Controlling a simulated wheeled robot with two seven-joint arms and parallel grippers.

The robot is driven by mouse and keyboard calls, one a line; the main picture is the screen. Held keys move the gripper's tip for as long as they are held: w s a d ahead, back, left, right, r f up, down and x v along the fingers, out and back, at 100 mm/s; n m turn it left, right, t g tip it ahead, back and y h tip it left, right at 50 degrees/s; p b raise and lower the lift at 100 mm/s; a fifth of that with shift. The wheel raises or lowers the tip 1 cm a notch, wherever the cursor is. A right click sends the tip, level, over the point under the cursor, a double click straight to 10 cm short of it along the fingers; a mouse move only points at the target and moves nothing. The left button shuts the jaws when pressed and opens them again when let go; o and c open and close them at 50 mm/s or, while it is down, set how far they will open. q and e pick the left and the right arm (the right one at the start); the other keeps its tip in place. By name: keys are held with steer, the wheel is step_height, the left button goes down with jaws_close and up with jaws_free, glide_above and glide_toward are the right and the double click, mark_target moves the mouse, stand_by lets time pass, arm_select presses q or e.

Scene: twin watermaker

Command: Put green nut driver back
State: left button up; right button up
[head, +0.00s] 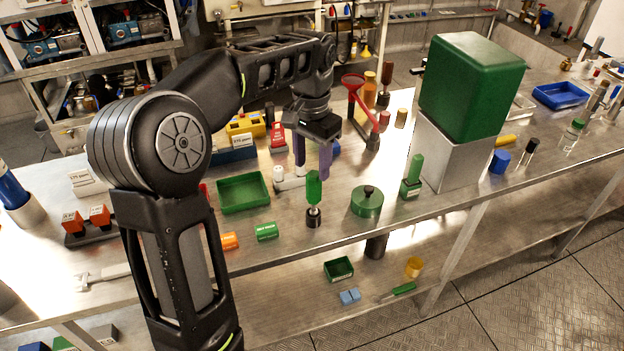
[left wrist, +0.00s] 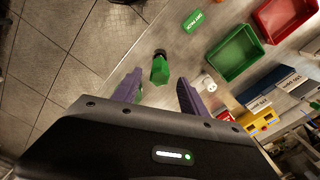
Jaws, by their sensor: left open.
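A green-handled driver (head: 314,188) stands upright near the front edge of the bench, its lower end in a dark round base (head: 313,216). In the left wrist view the green handle (left wrist: 159,71) shows between and just beyond the two purple fingers. My left gripper (head: 312,171) is open, pointing down behind and above the handle, with no visible grip on it. A second green-handled tool (head: 414,172) stands in a green block to the right. My right gripper is not seen.
A green lidded pot (head: 367,202) stands right of the driver. A green tray (head: 243,193) is to its left. A large green box on a grey block (head: 460,150) rises at the right. A red funnel-like stand (head: 361,110) is behind. The front edge is close.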

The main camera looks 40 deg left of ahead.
arm_select(q)
step_height(320, 180, up, 4)
steer(key=shift+r+p, duration=0.25)
steer(key=shift+p, duration=0.85)
steer(key=shift+f, duration=0.15)
